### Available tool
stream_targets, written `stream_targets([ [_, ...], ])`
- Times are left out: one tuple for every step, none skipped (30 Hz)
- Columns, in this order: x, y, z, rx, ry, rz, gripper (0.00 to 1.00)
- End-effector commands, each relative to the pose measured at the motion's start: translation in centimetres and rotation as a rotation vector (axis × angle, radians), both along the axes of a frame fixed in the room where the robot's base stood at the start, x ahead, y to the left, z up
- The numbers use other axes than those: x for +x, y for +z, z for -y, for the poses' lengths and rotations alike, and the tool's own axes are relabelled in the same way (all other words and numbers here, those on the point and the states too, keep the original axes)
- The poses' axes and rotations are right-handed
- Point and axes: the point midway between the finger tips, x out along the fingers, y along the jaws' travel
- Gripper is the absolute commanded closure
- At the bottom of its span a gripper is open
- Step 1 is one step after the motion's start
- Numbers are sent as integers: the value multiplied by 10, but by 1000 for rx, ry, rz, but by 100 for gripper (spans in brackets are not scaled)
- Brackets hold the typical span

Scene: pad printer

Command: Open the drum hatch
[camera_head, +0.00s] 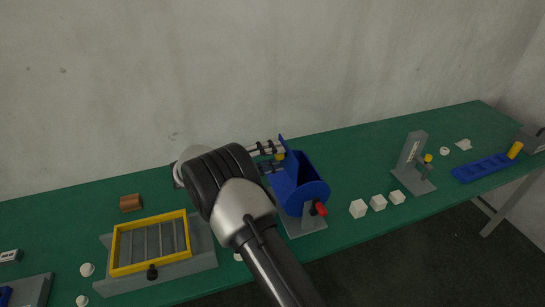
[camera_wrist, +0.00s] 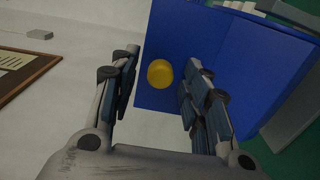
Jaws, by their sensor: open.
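The blue drum (camera_head: 305,195) sits on a grey stand in the middle of the bench, with a dark opening at its top. Its blue hatch plate (camera_head: 287,168) stands raised at the left side of that opening. A yellow knob (camera_head: 280,155) is on the hatch's left face. In the wrist view the hatch plate (camera_wrist: 176,35) fills the upper middle, with the yellow knob (camera_wrist: 160,73) on it. My gripper (camera_head: 272,157) is open at the hatch's left side. In the wrist view its fingers (camera_wrist: 161,70) are on either side of the knob, apart from it.
A red-tipped part (camera_head: 320,208) sticks out at the drum's front. White cubes (camera_head: 378,202) stand to its right, before a grey post stand (camera_head: 411,160). A yellow-framed screen (camera_head: 117,250) lies at left on the green bench (camera_head: 350,150). A wall is behind.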

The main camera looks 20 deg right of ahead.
Motion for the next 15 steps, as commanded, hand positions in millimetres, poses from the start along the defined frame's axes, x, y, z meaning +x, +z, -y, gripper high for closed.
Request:
stream_targets([
  [0,0,0,0,0,0,57],
  [0,0,0,0,0,0,57],
  [0,0,0,0,0,0,57],
  [0,0,0,0,0,0,57],
  [0,0,-1,0,0,0,57],
  [0,0,-2,0,1,0,57],
  [0,0,-4,0,1,0,57],
  [0,0,-7,0,1,1,57],
  [0,0,-11,0,1,1,57],
  [0,0,-15,0,2,1,57],
  [1,0,-20,1,3,1,57],
  [1,0,-28,1,4,1,57],
  [0,0,-35,0,4,0,57],
  [1,0,-41,0,4,1,57],
  [1,1,-51,1,5,2,57],
])
